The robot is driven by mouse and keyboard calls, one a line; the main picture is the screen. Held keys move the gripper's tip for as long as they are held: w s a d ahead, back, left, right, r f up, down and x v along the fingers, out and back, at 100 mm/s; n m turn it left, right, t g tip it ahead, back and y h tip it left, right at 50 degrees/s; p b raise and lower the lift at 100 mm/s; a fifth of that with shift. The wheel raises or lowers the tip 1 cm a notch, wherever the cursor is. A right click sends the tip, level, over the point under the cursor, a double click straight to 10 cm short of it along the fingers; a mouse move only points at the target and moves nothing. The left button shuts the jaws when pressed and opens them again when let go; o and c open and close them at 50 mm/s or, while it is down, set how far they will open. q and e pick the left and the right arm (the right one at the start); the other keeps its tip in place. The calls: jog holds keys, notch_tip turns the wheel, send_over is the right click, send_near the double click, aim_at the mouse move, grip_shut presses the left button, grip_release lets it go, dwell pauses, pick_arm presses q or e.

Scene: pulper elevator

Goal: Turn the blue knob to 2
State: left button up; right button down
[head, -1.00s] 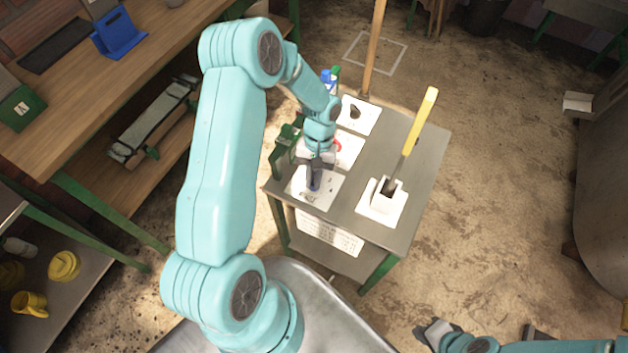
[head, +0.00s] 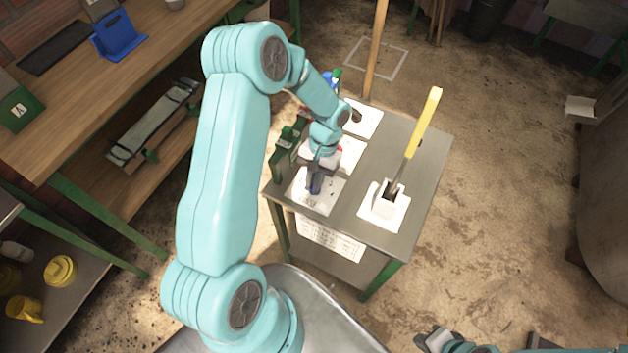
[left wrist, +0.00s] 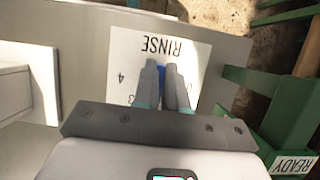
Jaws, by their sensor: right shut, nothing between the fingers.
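The blue knob (left wrist: 162,73) sits on a white plate marked RINSE (left wrist: 200,52), which also shows at the near left of the small table in the head view (head: 326,204). Digits 4 and 3 show on the plate, partly covered; the 2 and the knob's pointer are hidden. My left gripper (head: 315,190) points down over the plate. In the left wrist view its two fingers are close together with the blue knob between their tips. My right gripper (head: 427,341) is shut and empty at the bottom edge, away from the table.
On the same grey table (head: 420,172) stand a white block with a yellow-handled lever (head: 422,122) and other white plates behind my left wrist. A green READY box (left wrist: 295,155) is beside the RINSE plate. A wooden bench (head: 60,120) stands at left.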

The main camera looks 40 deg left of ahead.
pick_arm(q)
jog(key=o, duration=0.4)
jog(key=shift+c, duration=0.2)
jog(key=b+v, duration=0.1)
jog(key=v, duration=1.5)
jog(key=shift+r, duration=0.3)
jog(key=shift+s+f, duration=0.1)
jog(key=shift+s, duration=0.05)
